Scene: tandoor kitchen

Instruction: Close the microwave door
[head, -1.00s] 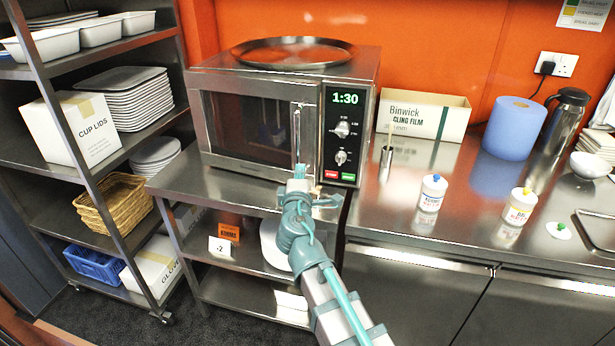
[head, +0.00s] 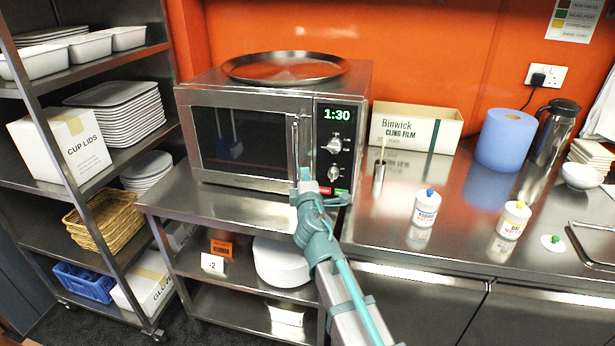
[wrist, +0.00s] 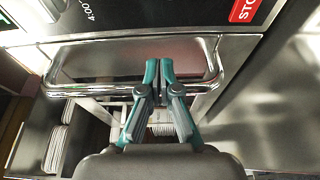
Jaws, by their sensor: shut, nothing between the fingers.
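The steel microwave (head: 270,82) stands on a metal shelf unit, with its display at 1:30. Its dark-windowed door (head: 236,140) looks flush or nearly flush with the front; a small gap cannot be ruled out. The vertical door handle (head: 295,143) is at the door's right edge. My gripper (head: 305,174) is at the handle's lower end, just left of the red and green buttons. In the wrist view, my teal fingertips (wrist: 159,68) are together and empty, over the door panel beside the handle bar (wrist: 100,91). Whether they touch the door cannot be told.
A round steel tray (head: 285,67) lies on top of the microwave. To its right, the counter (head: 380,222) holds a cling film box (head: 415,125), a metal cup (head: 379,172) and two bottles. A loaded rack (head: 160,95) stands close on the left.

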